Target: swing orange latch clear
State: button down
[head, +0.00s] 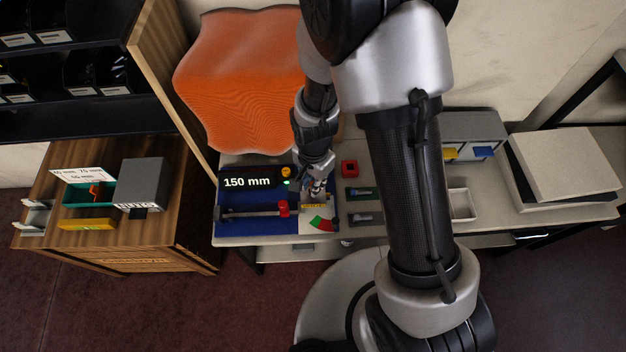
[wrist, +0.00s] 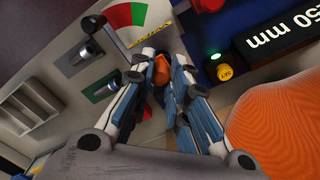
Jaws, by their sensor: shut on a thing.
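The orange latch (wrist: 160,72) shows in the wrist view as a small orange piece between my fingertips. My gripper (wrist: 162,82) is shut on it, and the fingers cover most of its sides. In the head view my gripper (head: 316,192) points down at the right part of the blue panel (head: 240,228), just above a yellow label (head: 313,206). The latch is hidden by my gripper in the head view. How far it is turned cannot be told.
A red-green gauge (head: 322,223) lies just in front of my gripper. A "150 mm" display (head: 247,182), a yellow button (head: 286,171) and a red slider (head: 283,208) are to the left. A red block (head: 349,168) and small trays are to the right. A wavy orange sheet (head: 240,80) stands behind.

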jog(key=d+n, duration=0.1)
jog(key=n, duration=0.1)
jog(key=d+n, duration=0.1)
jog(key=n, duration=0.1)
jog(key=shift+w, duration=0.15)
jog(key=shift+w+d+n, duration=0.55)
jog(key=shift+w+n, duration=0.25)
jog(key=shift+n, duration=1.45)
jog(key=shift+w+d+n, duration=0.55)
jog(key=shift+w+n, duration=0.2)
jog(key=shift+n, duration=1.55)
jog(key=shift+w+d+n, duration=0.55)
jog(key=shift+w+n, duration=0.25)
jog(key=shift+n, duration=1.45)
jog(key=c, duration=1.5)
grip_release()
